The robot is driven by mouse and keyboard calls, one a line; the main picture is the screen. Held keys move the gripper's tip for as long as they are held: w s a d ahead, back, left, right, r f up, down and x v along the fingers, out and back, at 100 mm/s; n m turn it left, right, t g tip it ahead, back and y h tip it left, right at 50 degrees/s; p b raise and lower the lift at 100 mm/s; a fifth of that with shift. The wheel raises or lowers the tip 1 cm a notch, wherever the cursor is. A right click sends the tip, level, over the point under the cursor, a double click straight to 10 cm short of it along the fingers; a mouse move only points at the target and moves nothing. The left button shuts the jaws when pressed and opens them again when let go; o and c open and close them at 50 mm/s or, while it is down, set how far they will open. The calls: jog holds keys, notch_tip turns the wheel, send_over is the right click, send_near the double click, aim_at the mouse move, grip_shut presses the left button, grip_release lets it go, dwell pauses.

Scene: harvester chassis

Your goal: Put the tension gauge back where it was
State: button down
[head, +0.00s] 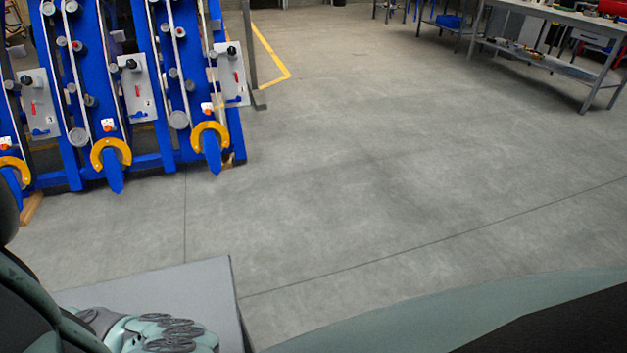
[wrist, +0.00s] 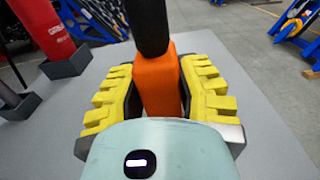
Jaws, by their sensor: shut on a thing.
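In the wrist view my gripper (wrist: 160,88) has its yellow ridged pads closed on the two sides of an orange block-like tool with a black upper part. I take this to be the tension gauge (wrist: 157,72). Its lower end is hidden behind my wrist. It is over a grey tabletop (wrist: 235,125); I cannot tell whether it touches the top. In the head view the same kind of grey top (head: 200,285) shows at the lower left, with part of my arm over it. The gauge does not show there.
A red object (wrist: 45,28) stands in a dark square holder (wrist: 66,63) at the tabletop's upper left, with another dark holder (wrist: 20,104) nearer. The tabletop's right side looks clear. Blue harvester frames (head: 160,100) stand across open floor; a workbench (head: 560,20) is far right.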

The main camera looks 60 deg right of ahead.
jog(key=shift+f, duration=0.85)
jog(key=shift+f, duration=0.2)
jog(key=c, duration=0.7)
grip_release()
jog(key=shift+c, duration=0.2)
jog(key=shift+r, duration=0.1)
jog(key=shift+r, duration=0.2)
jog(key=b+v, duration=0.1)
jog(key=v, duration=1.1)
jog(key=shift+f+b, duration=0.1)
jog(key=shift+b, duration=0.25)
